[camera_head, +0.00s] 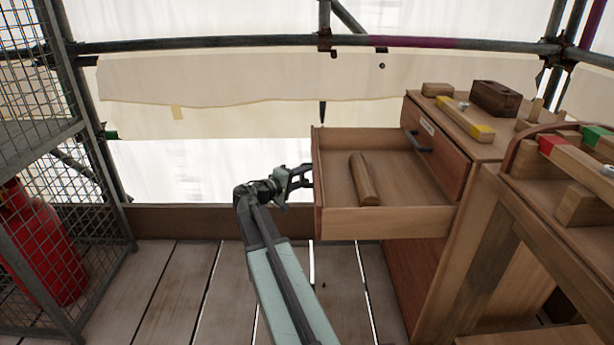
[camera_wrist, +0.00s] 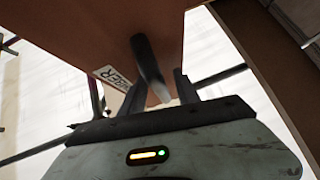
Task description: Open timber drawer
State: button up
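The timber drawer (camera_head: 335,222) is pulled well out of the wooden cabinet and its inside shows from above. A half-round wooden piece (camera_head: 363,180) lies in it. In the wrist view the drawer front (camera_wrist: 105,38) carries a partly hidden white label (camera_wrist: 108,75) ending in "BER" and a dark bar handle (camera_wrist: 148,62). My gripper (camera_head: 303,177) is at the outer face of that front. In the wrist view my gripper's fingers (camera_wrist: 160,88) stand apart with the handle's end between them. A light gap shows beside the right finger. Contact with the handle is unclear.
Another closed drawer with a dark handle (camera_head: 418,142) is in the cabinet. Wooden blocks and a yellow-marked bar (camera_head: 466,120) lie on top. A bench (camera_head: 545,200) stands at right. A mesh cage (camera_head: 85,215) with a red cylinder (camera_head: 40,250) stands at left. Plank floor is clear between.

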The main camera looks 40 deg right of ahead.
jog(key=shift+a, duration=0.1)
jog(key=a+r+p, duration=0.1)
jog(key=a, duration=0.6)
jog(key=shift+s+a, duration=0.3)
jog(key=shift+s, duration=0.05)
